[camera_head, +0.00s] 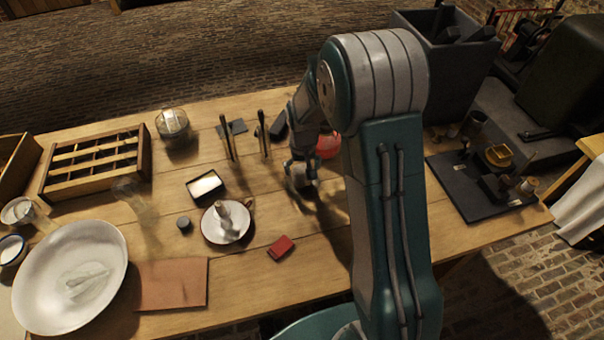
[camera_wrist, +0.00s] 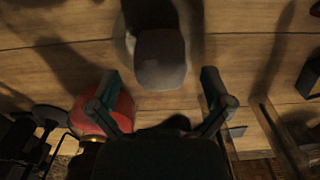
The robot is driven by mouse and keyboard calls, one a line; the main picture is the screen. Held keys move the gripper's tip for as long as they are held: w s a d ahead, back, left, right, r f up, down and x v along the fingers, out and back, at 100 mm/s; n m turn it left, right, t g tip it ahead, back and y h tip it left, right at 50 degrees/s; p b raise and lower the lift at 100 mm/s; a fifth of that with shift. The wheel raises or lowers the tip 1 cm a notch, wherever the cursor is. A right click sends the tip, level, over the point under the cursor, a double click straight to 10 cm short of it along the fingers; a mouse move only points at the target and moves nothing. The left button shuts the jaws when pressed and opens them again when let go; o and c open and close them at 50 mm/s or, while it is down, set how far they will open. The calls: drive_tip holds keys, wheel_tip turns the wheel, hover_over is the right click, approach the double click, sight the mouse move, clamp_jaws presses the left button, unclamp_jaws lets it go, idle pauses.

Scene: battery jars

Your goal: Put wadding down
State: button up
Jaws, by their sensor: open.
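My gripper (camera_wrist: 160,80) is open in the wrist view, its two fingers spread wide apart. A rounded, dull grey lump (camera_wrist: 160,57), perhaps the wadding, shows between and just beyond the fingertips, with bare space on either side of it. A paler curved edge and a dark patch lie behind it; I cannot tell what they belong to. I cannot tell there whether the lump touches the wood.
A red globe (camera_head: 328,146) stands close beside my gripper and shows in the wrist view (camera_wrist: 104,110). Upright dark rods (camera_head: 265,135), a black tray (camera_head: 206,185), a white dish (camera_head: 225,235) and a red box (camera_head: 281,248) are left of it. Bare wood lies around the red box.

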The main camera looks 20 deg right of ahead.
sight(303, 171)
wheel_tip(303, 171, up, 10)
drive_tip(key=s+r+t, duration=0.3)
drive_tip(key=s+r, duration=0.7)
drive_tip(key=r, duration=0.2)
drive_tip(key=s+r+t, duration=0.1)
drive_tip(key=s, duration=0.6)
drive_tip(key=s+r+t, duration=0.1)
drive_tip(key=s+r, duration=0.1)
drive_tip(key=s, duration=0.6)
drive_tip(key=shift+r+t, duration=0.25)
drive_tip(key=shift+t, duration=0.05)
drive_tip(key=shift+w, duration=0.1)
